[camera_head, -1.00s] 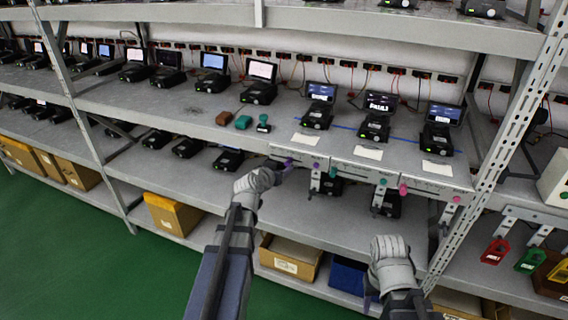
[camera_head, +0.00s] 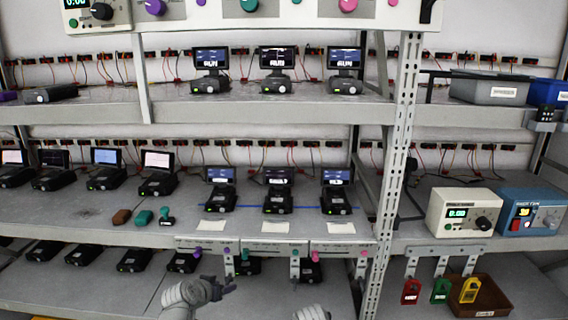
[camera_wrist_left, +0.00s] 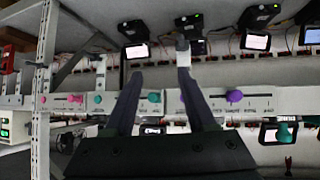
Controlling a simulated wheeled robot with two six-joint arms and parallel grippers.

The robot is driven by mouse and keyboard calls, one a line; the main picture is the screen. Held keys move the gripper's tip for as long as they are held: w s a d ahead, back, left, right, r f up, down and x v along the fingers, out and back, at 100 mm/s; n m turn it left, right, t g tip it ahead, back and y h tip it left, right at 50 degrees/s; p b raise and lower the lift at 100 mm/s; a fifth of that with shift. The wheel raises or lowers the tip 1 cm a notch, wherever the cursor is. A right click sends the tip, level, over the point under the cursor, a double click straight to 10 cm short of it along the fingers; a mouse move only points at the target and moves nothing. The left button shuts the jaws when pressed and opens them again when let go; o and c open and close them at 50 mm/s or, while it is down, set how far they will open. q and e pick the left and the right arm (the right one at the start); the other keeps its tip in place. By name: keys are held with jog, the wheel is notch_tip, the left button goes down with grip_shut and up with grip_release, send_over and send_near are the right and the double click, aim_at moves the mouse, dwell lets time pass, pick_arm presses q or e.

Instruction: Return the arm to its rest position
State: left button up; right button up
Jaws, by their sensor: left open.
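My left gripper (camera_head: 228,287) is low in the head view, in front of the lower shelf and below the three label panels on the middle shelf's front edge. In the left wrist view its two dark fingers (camera_wrist_left: 160,75) stand apart with nothing held between them. A shelf-edge panel (camera_wrist_left: 262,103) with a purple knob (camera_wrist_left: 234,96) lies beyond the fingers, and I cannot tell whether they touch it. Of my right arm only a grey sliver (camera_head: 305,313) shows at the bottom edge; its fingers are out of sight.
The middle shelf (camera_head: 95,222) holds several devices with screens. A perforated post (camera_head: 402,130) stands to the right. A white instrument (camera_head: 464,212), a blue instrument (camera_head: 532,212) and red, green and yellow hanging tags (camera_head: 440,291) are beyond it. A brown tray (camera_head: 492,300) sits lower right.

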pick_arm(q)
jog(key=s+d+f+m+g, duration=0.2)
jog(key=s+d+f+g, duration=0.25)
jog(key=s+d, duration=0.4)
jog(key=s+d+f+g+y, duration=0.2)
jog(key=s+d+g, duration=0.1)
jog(key=s, duration=0.3)
jog(key=s+d+f+g+y, duration=0.1)
jog(key=s+d+g+y, duration=0.1)
jog(key=s, duration=0.5)
jog(key=shift+s+d+f+g, duration=0.2)
jog(key=shift+d+f+g, duration=0.2)
jog(key=shift+d+g, duration=0.1)
